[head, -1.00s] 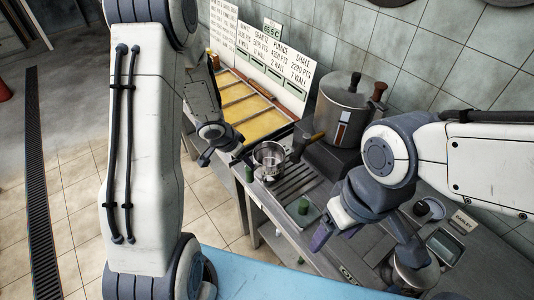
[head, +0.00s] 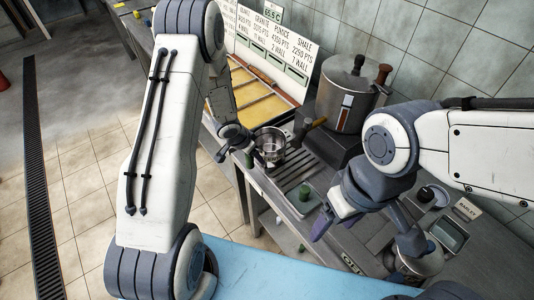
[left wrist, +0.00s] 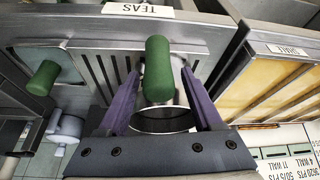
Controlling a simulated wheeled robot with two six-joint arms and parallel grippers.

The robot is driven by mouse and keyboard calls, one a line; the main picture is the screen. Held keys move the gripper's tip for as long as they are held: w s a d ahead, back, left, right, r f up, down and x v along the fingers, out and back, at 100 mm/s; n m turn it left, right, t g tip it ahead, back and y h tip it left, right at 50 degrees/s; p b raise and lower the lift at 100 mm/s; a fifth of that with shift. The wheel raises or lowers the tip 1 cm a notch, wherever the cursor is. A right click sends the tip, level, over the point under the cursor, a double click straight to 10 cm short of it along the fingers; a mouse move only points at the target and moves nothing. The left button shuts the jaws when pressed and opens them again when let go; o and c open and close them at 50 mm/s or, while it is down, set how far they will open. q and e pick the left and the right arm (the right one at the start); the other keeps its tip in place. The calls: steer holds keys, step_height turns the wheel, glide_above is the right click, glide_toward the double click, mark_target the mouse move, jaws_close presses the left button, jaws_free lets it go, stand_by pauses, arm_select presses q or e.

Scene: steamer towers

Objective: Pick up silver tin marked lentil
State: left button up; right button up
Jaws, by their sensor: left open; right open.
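No label reading lentil is legible in either view. In the head view a silver round vessel (head: 270,146) stands on the counter beside my left gripper (head: 235,152). In the left wrist view a silver rim (left wrist: 162,126) shows between the open purple fingers of my left gripper (left wrist: 160,75), with a green cylinder (left wrist: 158,70) above it. I cannot tell whether the fingers touch either. My right gripper (head: 330,222) is open over the counter. Another silver vessel (head: 422,263) stands at right, partly hidden by my right arm.
A large lidded pot (head: 346,97) stands behind the ribbed drain area. A yellow partitioned tray (head: 255,95) lies below the price boards (head: 270,35). A BARLEY card (head: 468,208) stands at right.

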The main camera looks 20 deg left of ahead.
arm_select(q)
jaws_close()
steer(key=shift+r, duration=0.1)
stand_by(1.2)
